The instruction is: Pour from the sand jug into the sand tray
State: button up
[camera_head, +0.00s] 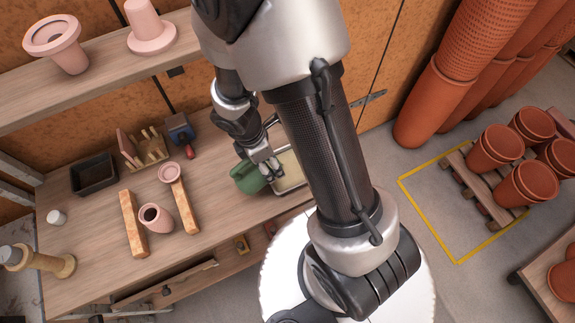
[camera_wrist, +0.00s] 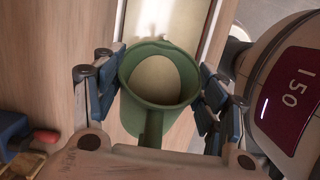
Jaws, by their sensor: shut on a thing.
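The green sand jug (camera_head: 246,178) is held at the bench's front right, beside the sand tray. In the wrist view the jug (camera_wrist: 152,118) shows its open mouth, with pale sand inside and its handle towards the camera. My gripper (camera_head: 268,170) is shut on the jug, with blue-padded fingers on both sides of it. The sand tray (camera_head: 303,184) has a light metal rim and pale contents, and my arm hides part of it. In the wrist view the tray (camera_wrist: 213,30) lies beyond the jug's rim. I cannot tell whether sand is flowing.
On the bench (camera_head: 90,255) stand a dark bin (camera_head: 93,174), a tool box (camera_head: 150,150), a blue tool with a red handle (camera_head: 181,132), wooden bars (camera_head: 133,222) and a pink pot (camera_head: 156,217). Pink ware stands on the shelf (camera_head: 100,80) above. Terracotta pots (camera_head: 525,182) stand right.

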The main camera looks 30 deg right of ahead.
aim_at(229, 175)
jog(key=shift+d+f+y, duration=0.25)
jog(key=shift+f+y, duration=0.05)
jog(key=shift+y, duration=0.4)
dwell(1.4)
jog(key=shift+a, duration=0.1)
jog(key=shift+a+r+h, duration=0.3)
jog(key=shift+r+h, duration=0.1)
jog(key=shift+h, duration=0.4)
jog(key=shift+a+r+h, duration=0.2)
jog(key=shift+r+h, duration=0.15)
jog(key=shift+h, duration=0.65)
jog(key=shift+r, duration=0.25)
jog(key=shift+w+a+r+h, duration=0.1)
jog(key=shift+a+r+h, duration=0.25)
jog(key=shift+r+h, duration=0.3)
jog(key=a+h, duration=0.1)
jog(key=a+f+h, duration=0.1)
jog(key=a+h, duration=0.1)
jog(key=shift+w+f, duration=0.1)
jog(key=shift+f, duration=0.1)
jog(key=shift+a+f+h, duration=0.1)
jog(key=shift+a+h, duration=0.6)
jog(key=shift+h, duration=0.15)
jog(key=shift+a+f+g+h, duration=0.15)
jog(key=shift+a+f+h, duration=0.05)
jog(key=shift+a+h, duration=0.5)
jog(key=shift+a+f+g+h, duration=0.2)
jog(key=shift+a+h, duration=0.3)
jog(key=shift+h, duration=0.3)
